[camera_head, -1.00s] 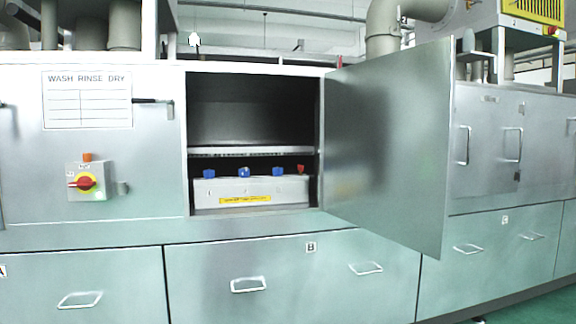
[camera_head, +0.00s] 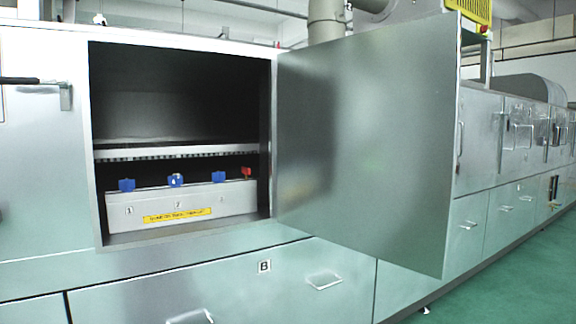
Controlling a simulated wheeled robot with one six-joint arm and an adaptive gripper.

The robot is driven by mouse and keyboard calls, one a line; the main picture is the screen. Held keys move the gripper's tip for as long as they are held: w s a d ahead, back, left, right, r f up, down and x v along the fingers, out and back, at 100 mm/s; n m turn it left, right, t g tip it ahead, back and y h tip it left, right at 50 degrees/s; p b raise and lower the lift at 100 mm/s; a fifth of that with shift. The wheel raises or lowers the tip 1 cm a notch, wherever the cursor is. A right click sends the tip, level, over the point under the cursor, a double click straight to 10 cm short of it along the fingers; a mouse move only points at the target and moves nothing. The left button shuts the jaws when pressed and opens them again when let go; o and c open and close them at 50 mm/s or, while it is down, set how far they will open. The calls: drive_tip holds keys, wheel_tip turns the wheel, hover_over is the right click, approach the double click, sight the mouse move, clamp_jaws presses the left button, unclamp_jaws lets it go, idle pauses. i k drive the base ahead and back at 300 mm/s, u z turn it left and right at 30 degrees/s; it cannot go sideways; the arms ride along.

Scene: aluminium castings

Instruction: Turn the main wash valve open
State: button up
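In the head view an open cabinet compartment (camera_head: 180,100) in the washing machine holds a grey valve box (camera_head: 165,208). Three blue valve handles (camera_head: 127,185) and one red handle (camera_head: 246,173) stand in a row along its top. Numbers are marked on the box front under some handles; a yellow label (camera_head: 178,215) is on its lower front, its text too small to read. I cannot tell which handle is the main wash valve. My gripper is not in view.
The compartment's metal door (camera_head: 365,150) stands open to the right, reaching out towards me. A black-handled lever (camera_head: 35,81) is left of the opening. Drawer fronts with handles (camera_head: 324,280) lie below. Green floor (camera_head: 500,270) is clear at lower right.

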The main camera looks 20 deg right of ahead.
sight(246, 170)
drive_tip(key=z, duration=0.55)
drive_tip(key=k, duration=0.6)
drive_tip(key=z, duration=0.65)
drive_tip(key=i, duration=1.2)
drive_tip(key=u, duration=0.95)
